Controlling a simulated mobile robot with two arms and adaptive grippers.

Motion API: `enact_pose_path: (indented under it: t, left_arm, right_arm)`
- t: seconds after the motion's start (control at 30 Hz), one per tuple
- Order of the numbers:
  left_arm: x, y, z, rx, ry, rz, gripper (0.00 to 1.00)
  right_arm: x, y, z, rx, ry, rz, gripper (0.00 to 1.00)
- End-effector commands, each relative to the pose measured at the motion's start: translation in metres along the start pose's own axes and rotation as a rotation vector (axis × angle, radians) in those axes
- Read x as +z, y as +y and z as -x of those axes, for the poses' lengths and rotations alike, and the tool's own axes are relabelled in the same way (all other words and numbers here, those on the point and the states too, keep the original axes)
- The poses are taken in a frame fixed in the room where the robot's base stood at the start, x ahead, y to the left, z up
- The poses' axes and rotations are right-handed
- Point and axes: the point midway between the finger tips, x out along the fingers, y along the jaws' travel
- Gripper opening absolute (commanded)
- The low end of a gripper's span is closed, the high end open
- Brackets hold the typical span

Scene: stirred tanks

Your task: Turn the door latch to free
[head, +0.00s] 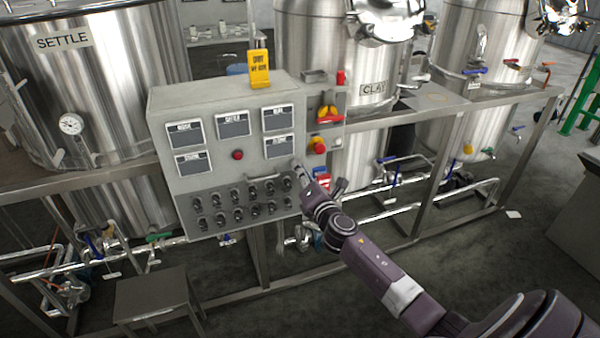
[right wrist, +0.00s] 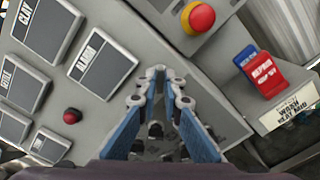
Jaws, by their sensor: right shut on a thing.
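A grey control cabinet (head: 215,90) stands in the middle of the head view, with several dark displays and rows of black knobs on its front. My right gripper (head: 301,172) is at the right edge of that front. In the right wrist view, its two blue fingers (right wrist: 160,78) converge at the tips against the grey panel and are shut on a small part there, which I take to be the door latch. The latch is mostly hidden by the fingertips, so its angle cannot be told. My left gripper is not in view.
A red button (head: 238,155) is on the cabinet front. Steel tanks (head: 100,100) and pipe rails surround it. A low stool (head: 150,290) stands front left.

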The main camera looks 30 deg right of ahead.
Motion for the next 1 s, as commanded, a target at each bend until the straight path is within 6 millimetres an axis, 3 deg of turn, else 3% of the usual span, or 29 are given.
enact_pose_path:
  t: [0.5,1.0]
  left_arm:
    - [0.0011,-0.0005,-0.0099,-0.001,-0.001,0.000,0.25]
    - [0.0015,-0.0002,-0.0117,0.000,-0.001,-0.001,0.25]
  right_arm:
    - [-0.0012,-0.0020,0.0002,0.000,0.000,-0.464,0.00]
    - [-0.0014,-0.0027,0.0001,-0.001,0.000,-0.681,0.00]
